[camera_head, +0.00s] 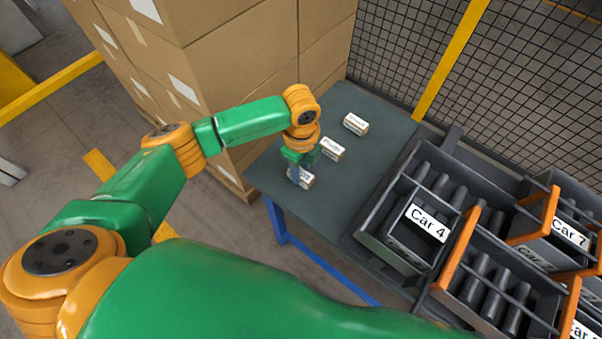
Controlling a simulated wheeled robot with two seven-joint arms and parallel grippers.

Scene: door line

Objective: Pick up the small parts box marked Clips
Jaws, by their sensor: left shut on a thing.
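Three small parts boxes with white labels stand in a slanting row on the dark table. My left gripper (299,172) reaches down from above and is shut on the nearest small parts box (307,182). The fingers cover part of its label, so I cannot read it for certain as Clips. The held box is at or close to the table top; I cannot tell whether it touches. The middle box (332,149) is just beyond the gripper, and the far box (356,123) is further back; their labels are too small to read surely. My right gripper is out of view.
The dark table top (345,200) is clear around the boxes. Dark racks with compartments (397,240), marked Car 4 (427,223) and Car 7 (570,231), stand to the right. Stacked cartons (245,55) rise behind and left of the table, and a mesh fence (400,50) stands behind.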

